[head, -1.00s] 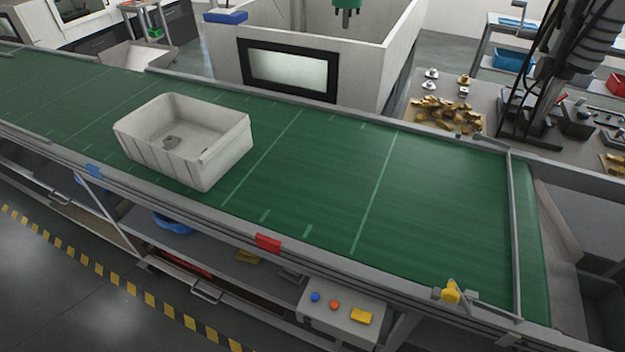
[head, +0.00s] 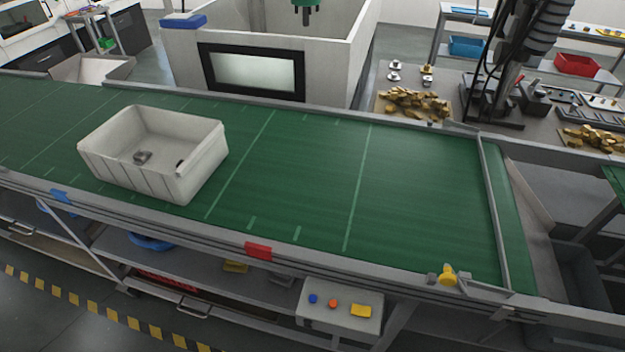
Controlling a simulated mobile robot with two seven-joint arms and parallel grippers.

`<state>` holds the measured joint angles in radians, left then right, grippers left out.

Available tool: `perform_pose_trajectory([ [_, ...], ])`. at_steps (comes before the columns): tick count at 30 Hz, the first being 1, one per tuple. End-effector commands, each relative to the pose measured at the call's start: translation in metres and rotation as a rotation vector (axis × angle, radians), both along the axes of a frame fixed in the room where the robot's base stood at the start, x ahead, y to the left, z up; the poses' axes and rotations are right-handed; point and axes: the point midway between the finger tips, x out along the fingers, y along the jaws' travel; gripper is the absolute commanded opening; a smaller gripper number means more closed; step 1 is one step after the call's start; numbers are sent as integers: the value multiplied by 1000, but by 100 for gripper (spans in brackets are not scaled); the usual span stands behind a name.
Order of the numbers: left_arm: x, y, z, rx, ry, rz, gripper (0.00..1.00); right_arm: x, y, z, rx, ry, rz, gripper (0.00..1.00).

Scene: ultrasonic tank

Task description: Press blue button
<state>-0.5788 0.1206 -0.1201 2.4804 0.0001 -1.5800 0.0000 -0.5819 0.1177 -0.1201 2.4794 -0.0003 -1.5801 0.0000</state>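The blue button (head: 313,299) is a small round knob on the left of a light grey control box (head: 342,318). The box is mounted low on the near side of the conveyor. Nothing covers the blue button. Neither of my grippers shows in the head view.
A green conveyor belt (head: 300,200) with grey rails crosses the view. A white bin (head: 150,180) with a small grey part (head: 142,157) inside sits on its left half. A yellow knob (head: 447,275) and a red block (head: 258,250) are on the near rail.

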Motion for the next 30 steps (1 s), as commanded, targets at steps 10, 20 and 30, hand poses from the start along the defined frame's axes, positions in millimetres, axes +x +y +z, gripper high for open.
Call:
perform_pose_trajectory([
  [10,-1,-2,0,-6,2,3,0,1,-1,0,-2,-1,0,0],
  [20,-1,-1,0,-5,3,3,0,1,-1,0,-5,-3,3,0],
  [30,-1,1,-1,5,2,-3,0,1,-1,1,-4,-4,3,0],
])
